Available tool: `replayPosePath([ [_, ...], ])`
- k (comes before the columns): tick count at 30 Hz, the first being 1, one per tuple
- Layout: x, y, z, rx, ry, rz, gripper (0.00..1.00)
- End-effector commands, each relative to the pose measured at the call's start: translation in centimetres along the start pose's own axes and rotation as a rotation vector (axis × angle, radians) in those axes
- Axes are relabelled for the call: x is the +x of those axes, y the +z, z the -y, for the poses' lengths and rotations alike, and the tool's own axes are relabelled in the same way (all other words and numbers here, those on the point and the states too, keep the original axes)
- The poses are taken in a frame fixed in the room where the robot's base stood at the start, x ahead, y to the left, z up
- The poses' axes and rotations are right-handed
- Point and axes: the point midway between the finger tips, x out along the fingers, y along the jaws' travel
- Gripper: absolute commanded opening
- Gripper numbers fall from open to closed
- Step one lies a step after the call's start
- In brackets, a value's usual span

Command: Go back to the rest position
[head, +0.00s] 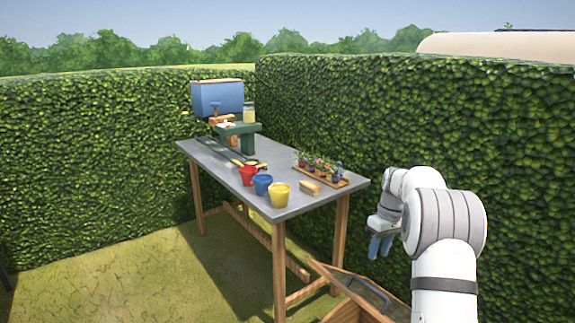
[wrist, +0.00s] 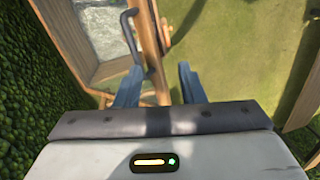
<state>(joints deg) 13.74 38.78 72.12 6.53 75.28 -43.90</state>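My gripper (head: 380,246) hangs in the air at the right of the head view, beside the table's right end and above a wooden frame. Its two blue fingers point down. In the wrist view the fingers (wrist: 160,85) stand apart with nothing held between them. My arm is bent and stands in front of the right hedge.
A grey table (head: 215,157) bears red (head: 248,175), blue (head: 262,184) and yellow pots (head: 280,194), a flower tray (head: 345,186), a small block (head: 309,186) and a blue tank (head: 217,98). A wooden box (head: 335,272) with a dark handle (wrist: 131,38) lies below my gripper. Hedges close the back.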

Motion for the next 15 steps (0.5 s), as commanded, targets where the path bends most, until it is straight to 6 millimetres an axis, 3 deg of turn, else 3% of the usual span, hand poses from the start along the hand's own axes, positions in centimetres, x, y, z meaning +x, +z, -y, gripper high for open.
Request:
replayPosePath([
  [1,-2.3,0.7,1.9,0.019,0.016,-0.008,0.36],
  [6,-6.6,3.5,7.2,0.097,0.062,-0.032,0.36],
  [15,-11.5,10.1,16.3,0.228,0.131,-0.095,0.36],
])
